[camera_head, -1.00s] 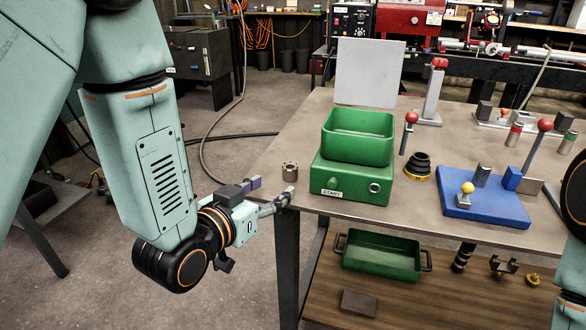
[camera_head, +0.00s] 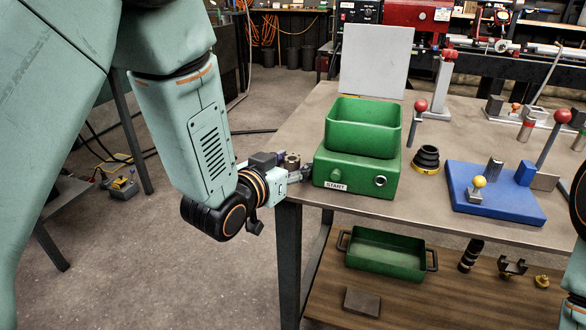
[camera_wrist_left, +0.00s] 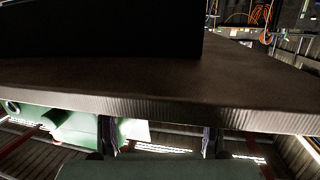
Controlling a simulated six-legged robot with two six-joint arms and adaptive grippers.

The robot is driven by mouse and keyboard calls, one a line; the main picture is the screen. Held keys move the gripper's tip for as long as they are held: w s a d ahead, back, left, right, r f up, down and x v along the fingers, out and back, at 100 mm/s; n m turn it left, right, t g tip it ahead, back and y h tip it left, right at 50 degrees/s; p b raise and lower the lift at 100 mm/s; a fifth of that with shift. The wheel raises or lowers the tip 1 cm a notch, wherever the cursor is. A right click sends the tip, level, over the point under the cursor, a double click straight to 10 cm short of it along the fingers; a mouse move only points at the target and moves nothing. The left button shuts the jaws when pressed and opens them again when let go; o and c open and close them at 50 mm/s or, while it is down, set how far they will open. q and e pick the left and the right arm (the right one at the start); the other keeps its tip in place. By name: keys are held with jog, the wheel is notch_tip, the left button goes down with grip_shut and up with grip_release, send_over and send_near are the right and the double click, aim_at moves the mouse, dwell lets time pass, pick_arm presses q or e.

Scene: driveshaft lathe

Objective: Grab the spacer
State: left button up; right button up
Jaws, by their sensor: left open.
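In the left wrist view the two fingers (camera_wrist_left: 160,140) are apart below the table edge, and the spacer cannot be made out. My right gripper is not in view.
The green START box (camera_head: 356,175) with a green bin (camera_head: 363,128) on top stands close to the right of the fingers. The table edge (camera_wrist_left: 160,105) crosses the wrist view.

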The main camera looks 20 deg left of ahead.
pick_arm(q)
jog(key=shift+w+f, duration=0.1)
jog(key=shift+w, duration=0.05)
jog(key=shift+c, duration=0.2)
jog(key=shift+c, duration=0.7)
grip_shut()
